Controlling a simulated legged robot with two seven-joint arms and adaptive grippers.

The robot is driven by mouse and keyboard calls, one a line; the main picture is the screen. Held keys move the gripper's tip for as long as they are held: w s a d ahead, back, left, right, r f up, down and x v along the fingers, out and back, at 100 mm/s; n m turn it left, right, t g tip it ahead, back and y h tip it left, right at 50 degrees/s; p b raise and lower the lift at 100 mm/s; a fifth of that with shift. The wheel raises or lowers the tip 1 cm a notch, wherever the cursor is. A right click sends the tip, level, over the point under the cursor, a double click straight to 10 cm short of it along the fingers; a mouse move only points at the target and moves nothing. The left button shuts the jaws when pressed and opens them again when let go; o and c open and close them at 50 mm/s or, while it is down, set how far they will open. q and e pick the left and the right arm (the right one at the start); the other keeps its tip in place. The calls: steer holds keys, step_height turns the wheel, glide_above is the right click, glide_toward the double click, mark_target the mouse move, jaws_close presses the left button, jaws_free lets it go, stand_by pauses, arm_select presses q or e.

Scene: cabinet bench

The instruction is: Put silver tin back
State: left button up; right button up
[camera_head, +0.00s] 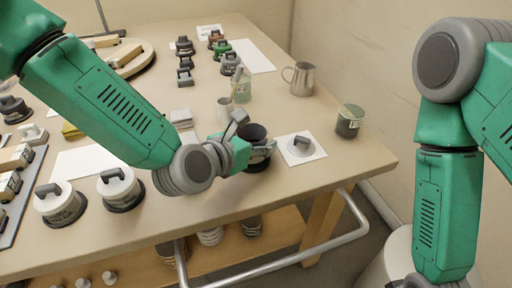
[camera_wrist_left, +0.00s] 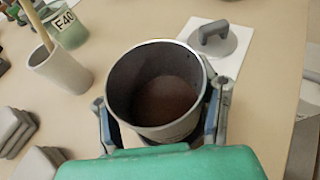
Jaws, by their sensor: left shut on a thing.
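The silver tin (camera_wrist_left: 168,131) is an open round can with a bright rim and a brown inside. In the head view the tin (camera_head: 254,133) looks dark and stands upright near the table's front edge. My left gripper (camera_head: 262,150) is shut on it, with one finger on each side in the left wrist view. I cannot tell whether its base touches the table. A grey lid with a handle (camera_head: 300,145) lies on a white sheet just right of the tin. My right arm shows at the right, but its gripper is out of view.
A green-labelled jar (camera_head: 349,121) stands at the right edge of the table (camera_head: 330,185), with a metal pitcher (camera_head: 299,78) behind. A grey cup (camera_wrist_left: 60,76) and a glass jar (camera_wrist_left: 68,27) stand left of the tin. White lidded pots (camera_head: 118,186) stand at front left.

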arm_select(q)
step_height(320, 180, down, 2)
steer(key=shift+r, duration=0.15)
steer(key=o, duration=1.3)
steer(key=shift+o, duration=0.2)
steer(key=p+v, duration=0.2)
steer(key=v, duration=1)
